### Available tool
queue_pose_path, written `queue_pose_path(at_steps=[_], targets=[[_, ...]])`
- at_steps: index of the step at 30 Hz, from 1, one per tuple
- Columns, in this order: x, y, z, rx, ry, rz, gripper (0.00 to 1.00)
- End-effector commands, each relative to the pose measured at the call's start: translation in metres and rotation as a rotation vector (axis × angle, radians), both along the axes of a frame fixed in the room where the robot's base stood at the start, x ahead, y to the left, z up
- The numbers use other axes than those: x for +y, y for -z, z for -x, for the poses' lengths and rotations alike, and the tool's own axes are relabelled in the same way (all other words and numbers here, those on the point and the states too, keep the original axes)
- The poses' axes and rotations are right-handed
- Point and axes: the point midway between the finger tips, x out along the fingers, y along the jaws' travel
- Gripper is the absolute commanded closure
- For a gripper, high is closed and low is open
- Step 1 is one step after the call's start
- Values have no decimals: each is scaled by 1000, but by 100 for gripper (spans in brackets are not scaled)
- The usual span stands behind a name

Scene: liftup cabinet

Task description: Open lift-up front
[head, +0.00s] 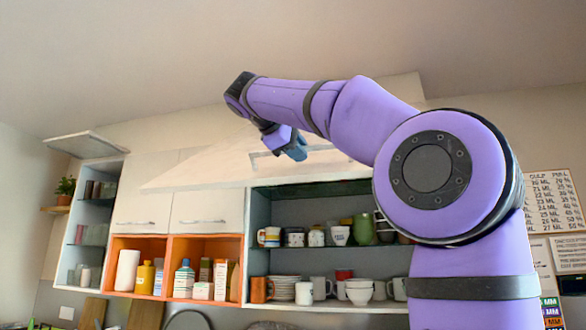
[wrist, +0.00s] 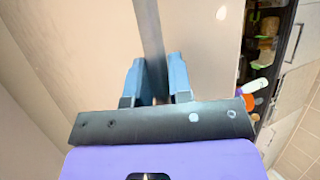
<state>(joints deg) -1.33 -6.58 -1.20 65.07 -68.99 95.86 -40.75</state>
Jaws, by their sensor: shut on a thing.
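The lift-up front (head: 205,168) is a pale panel, raised and tilted up above the open cabinet compartment (head: 327,189). It also shows in the wrist view (wrist: 208,35). A grey bar handle (wrist: 148,28) runs along its face and passes between my fingers. My gripper (head: 293,149) is at the panel in the head view, below my bent purple arm. In the wrist view my gripper (wrist: 154,82) has its blue-grey fingers shut on the handle. My arm hides the right part of the panel and compartment.
Inside the open compartment are mugs (head: 268,237), a green jar (head: 363,229) and bowls (head: 358,291). To the left are closed white doors (head: 142,208) above orange cubbies (head: 125,242) holding bottles. Another raised panel (head: 86,146) sits at far left.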

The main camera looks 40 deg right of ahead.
Motion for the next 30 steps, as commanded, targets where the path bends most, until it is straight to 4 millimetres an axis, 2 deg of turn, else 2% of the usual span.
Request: queue_pose_path(at_steps=[7, 20, 21, 23, 30], targets=[[-2, -14, 3, -2, -2, 1, 100], [-2, -16, 3, -1, -2, 3, 100], [-2, -16, 3, -2, -2, 1, 71], [-2, -16, 3, -1, -1, 2, 60], [-2, -16, 4, -2, -1, 2, 60]])
